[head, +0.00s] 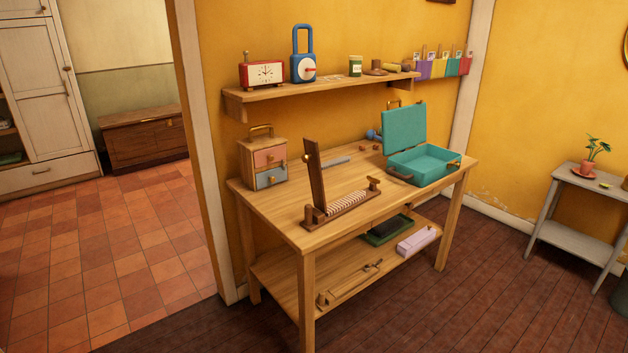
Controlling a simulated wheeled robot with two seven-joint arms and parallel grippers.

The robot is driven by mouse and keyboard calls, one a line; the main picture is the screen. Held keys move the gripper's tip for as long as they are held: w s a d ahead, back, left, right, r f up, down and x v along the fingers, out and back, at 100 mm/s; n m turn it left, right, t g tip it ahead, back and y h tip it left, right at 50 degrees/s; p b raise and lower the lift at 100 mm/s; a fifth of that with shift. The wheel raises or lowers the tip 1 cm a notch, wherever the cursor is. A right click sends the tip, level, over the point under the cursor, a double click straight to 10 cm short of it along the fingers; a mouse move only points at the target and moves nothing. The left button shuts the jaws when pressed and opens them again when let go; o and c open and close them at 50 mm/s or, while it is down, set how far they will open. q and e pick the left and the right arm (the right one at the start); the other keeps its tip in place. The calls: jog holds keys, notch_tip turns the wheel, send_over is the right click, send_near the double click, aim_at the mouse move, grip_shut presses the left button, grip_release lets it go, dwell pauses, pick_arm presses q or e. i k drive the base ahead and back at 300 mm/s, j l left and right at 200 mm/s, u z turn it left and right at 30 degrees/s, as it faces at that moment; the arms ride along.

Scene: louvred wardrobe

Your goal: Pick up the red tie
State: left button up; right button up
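I see no red tie in the head view, and no louvred wardrobe stands out. Neither of my grippers is in view. A wooden workbench (280,222) stands in the middle against a yellow wall. On it are a small drawer box (264,160), an open teal case (423,165) with its lid up, and a wooden rack (342,205) with a striped row and an upright board. A row of coloured pockets (440,67) hangs on the wall at the upper right.
A wall shelf (320,90) holds a red clock, a blue padlock and jars. A white cabinet (42,90) and a brown chest (145,135) stand beyond the doorway at left. A grey side table (590,190) with a plant is at right. Floor in front is clear.

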aim_at(356, 196)
jog(key=i+l, duration=0.1)
jog(key=i, duration=0.35)
jog(key=i+l, duration=0.1)
jog(key=i, duration=0.4)
jog(key=u, duration=0.05)
